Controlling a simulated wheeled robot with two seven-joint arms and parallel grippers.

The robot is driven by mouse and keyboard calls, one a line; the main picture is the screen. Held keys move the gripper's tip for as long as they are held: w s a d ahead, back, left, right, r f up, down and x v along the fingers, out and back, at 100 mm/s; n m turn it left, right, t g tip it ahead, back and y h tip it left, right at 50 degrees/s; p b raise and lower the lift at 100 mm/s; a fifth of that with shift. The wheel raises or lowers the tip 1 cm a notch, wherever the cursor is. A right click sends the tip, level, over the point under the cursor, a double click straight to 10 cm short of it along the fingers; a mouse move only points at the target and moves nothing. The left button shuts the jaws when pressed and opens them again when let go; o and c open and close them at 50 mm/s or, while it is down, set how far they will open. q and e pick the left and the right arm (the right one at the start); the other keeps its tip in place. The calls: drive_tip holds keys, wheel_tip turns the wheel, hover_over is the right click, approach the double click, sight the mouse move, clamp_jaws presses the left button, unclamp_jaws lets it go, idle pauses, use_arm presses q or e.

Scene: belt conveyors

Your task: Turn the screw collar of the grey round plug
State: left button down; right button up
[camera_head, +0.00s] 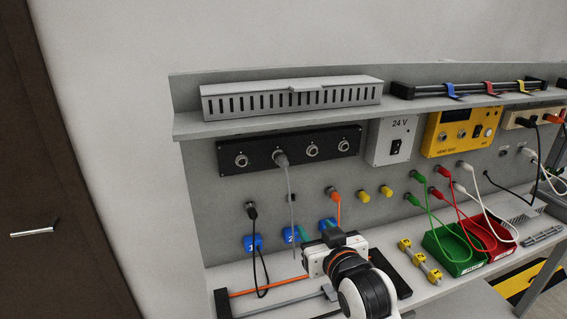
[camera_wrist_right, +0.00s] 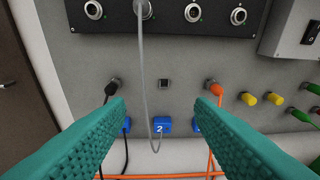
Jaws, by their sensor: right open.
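The grey round plug (camera_head: 281,158) sits in the second socket from the left of the black panel (camera_head: 330,148), its grey cable hanging straight down. In the right wrist view the plug (camera_wrist_right: 144,8) is cut by the top edge, so its collar shows only in part. My right gripper (camera_head: 316,229) is below and to the right of the plug in the head view, apart from it. In the wrist view its teal fingers (camera_wrist_right: 160,108) are wide apart with nothing between them but the view of the wall and cable. My left gripper is not in view.
Black (camera_head: 251,211) and orange (camera_head: 331,193) plugs with hanging cables sit below the panel, near blue numbered blocks (camera_head: 253,243). A 24 V box (camera_head: 390,142) stands right of the panel. Green and red bins (camera_head: 455,250) stand on the bench. A shelf (camera_head: 300,122) overhangs the panel.

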drive_tip(key=n+t+y, duration=0.1)
drive_tip(key=t+y, duration=0.1)
approach(286, 166)
drive_tip(key=p+x, duration=0.3)
drive_tip(key=x, duration=0.8)
drive_tip(key=shift+w+a+f, duration=0.1)
drive_tip(key=shift+w+a, duration=0.05)
drive_tip(key=shift+w, duration=0.4)
drive_tip(key=shift+c, duration=0.3)
drive_tip(key=c, duration=1)
